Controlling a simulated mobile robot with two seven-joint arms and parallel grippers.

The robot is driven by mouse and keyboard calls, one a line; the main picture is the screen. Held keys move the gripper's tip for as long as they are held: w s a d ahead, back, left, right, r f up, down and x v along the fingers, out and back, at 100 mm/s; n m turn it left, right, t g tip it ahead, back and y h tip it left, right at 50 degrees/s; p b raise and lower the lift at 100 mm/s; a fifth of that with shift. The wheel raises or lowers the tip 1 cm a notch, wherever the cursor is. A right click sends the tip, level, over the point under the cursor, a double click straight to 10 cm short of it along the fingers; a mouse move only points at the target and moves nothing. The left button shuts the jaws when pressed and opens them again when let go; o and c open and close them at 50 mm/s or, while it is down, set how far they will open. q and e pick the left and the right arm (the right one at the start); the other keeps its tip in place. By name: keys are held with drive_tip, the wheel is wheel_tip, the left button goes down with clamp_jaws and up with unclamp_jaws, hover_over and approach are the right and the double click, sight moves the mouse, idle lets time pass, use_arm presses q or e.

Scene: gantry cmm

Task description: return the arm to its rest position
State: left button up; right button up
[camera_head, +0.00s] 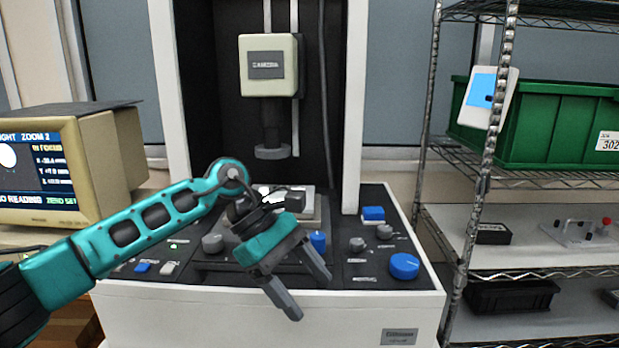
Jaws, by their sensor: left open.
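My left arm comes in from the left, teal and black. Its gripper (304,297) is open, with its two dark fingers spread and nothing between them. It hangs over the front of the black control panel (345,271) of the white measuring machine (240,318), fingers pointing down and to the right. A blue knob (318,241) shows just behind the gripper. The gripper and wrist hide part of the panel and the stage (316,213). My right gripper is not in view.
The camera head (269,65) hangs above the stage. A monitor (75,170) stands at the left. A wire shelf (545,183) at the right holds a green bin (555,122) and small black trays. A large blue knob (404,266) sits at the panel's right.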

use_arm(q)
drive_tip(key=s+d+n+t+h, duration=0.1)
drive_tip(key=s+d+n+h, duration=0.5)
drive_tip(key=d+n+h, duration=0.45)
drive_tip(key=w+a+f+n+t+y, duration=0.15)
drive_tip(key=a+f+n+t, duration=0.35)
drive_tip(key=n, duration=0.6)
drive_tip(key=a+f+n+t+y, duration=0.2)
drive_tip(key=a+n+t+y, duration=0.15)
drive_tip(key=n+t, duration=0.6)
drive_tip(key=w+a+f+n+t+y, duration=0.15)
drive_tip(key=a+f+n+t, duration=0.35)
drive_tip(key=n, duration=0.8)
drive_tip(key=s+a+f+n+g+y, duration=0.3)
drive_tip(key=s+a+f+n+y, duration=0.1)
drive_tip(key=s+a+f+n, duration=0.2)
drive_tip(key=s+a+f+n+g+y, duration=0.3)
drive_tip(key=s+a+f+n+y, duration=0.2)
drive_tip(key=s+a+f+n, duration=0.2)
wheel_tip(320, 180, down, 5)
drive_tip(key=shift+s+a+r+n+g, duration=0.2)
drive_tip(key=shift+s+a+n+g, duration=0.15)
drive_tip(key=shift+s+n, duration=0.75)
drive_tip(key=shift+s, duration=0.1)
